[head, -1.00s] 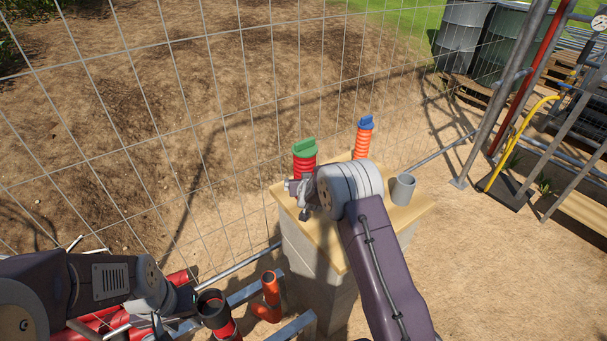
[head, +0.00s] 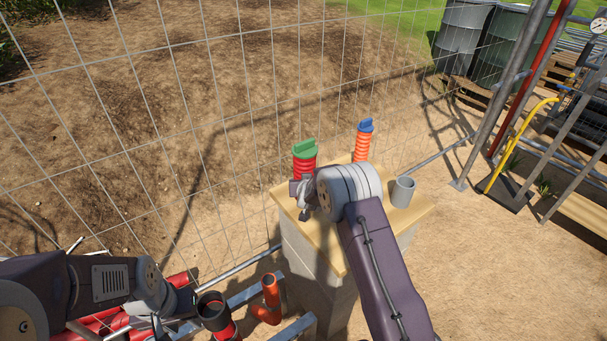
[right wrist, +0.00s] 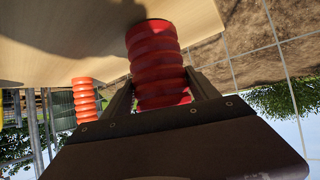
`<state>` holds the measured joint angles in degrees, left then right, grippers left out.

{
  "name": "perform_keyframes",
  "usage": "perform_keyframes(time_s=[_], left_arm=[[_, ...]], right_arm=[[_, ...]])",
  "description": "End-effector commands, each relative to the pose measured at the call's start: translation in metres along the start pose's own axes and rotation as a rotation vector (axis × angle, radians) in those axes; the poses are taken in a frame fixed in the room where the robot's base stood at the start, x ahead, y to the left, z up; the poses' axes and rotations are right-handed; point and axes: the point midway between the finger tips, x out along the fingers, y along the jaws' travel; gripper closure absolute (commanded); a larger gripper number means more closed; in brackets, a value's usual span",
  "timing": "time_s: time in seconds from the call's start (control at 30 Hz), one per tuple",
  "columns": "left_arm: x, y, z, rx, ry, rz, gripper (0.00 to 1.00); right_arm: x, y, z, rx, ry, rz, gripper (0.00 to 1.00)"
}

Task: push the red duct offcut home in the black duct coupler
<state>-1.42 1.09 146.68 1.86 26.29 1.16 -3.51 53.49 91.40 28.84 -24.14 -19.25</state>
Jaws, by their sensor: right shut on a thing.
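A black duct coupler (head: 213,309), a ring with an open top, shows at the lower left in the head view. A smooth red duct piece (head: 228,332) shows just below it; how deep it sits inside I cannot tell. My left gripper (head: 188,302) is close beside the coupler, and its fingertips are too hidden to show whether they hold it. My right gripper (head: 303,195) is shut on a red ribbed duct (head: 304,169) with a green cap (head: 305,148), standing on the pedestal top. The right wrist view shows this red duct (right wrist: 157,62) between the fingers (right wrist: 160,95).
The wooden pedestal top (head: 420,211) also carries an orange ribbed duct (head: 362,146) with a blue cap and a grey cup (head: 403,191). An orange pipe fitting (head: 269,298) stands right of the coupler, by metal rails (head: 293,329). A wire fence (head: 240,110) runs behind.

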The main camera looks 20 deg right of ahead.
Motion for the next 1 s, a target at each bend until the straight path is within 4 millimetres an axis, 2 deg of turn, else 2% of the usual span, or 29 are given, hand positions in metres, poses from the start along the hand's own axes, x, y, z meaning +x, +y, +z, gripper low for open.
perform_keyframes(time_s=[0.03, 0.4, 0.5, 0.7, 0.73, 0.93, 0.97, 1.0], left_arm=[[-0.012, 0.0, -0.001, 0.0, 0.0, 0.0, 0.64], [-0.055, 0.001, -0.006, 0.0, 0.0, 0.0, 0.64], [-0.06, 0.001, -0.006, 0.0, 0.0, 0.0, 0.64], [-0.057, 0.001, -0.006, 0.0, 0.0, 0.0, 0.64], [-0.057, 0.001, -0.006, 0.0, 0.0, 0.0, 0.64], [-0.057, 0.001, -0.006, 0.0, 0.0, 0.0, 0.64], [-0.057, 0.001, -0.006, 0.0, 0.0, 0.0, 0.64], [-0.057, 0.001, -0.006, 0.0, 0.0, 0.0, 0.64]], right_arm=[[-0.007, 0.0, -0.012, 0.0, 0.002, 0.0, 1.0], [-0.032, 0.0, -0.051, 0.0, 0.002, 0.0, 1.0], [-0.035, 0.0, -0.055, 0.0, 0.001, 0.0, 1.0], [-0.034, 0.0, -0.053, 0.0, 0.001, 0.0, 1.0], [-0.034, 0.0, -0.053, 0.0, 0.001, 0.0, 0.4], [-0.034, 0.0, -0.053, 0.0, 0.002, 0.0, 0.96], [-0.034, 0.0, -0.053, 0.0, 0.002, 0.0, 1.0], [-0.034, 0.0, -0.053, 0.0, 0.002, 0.0, 1.0]])
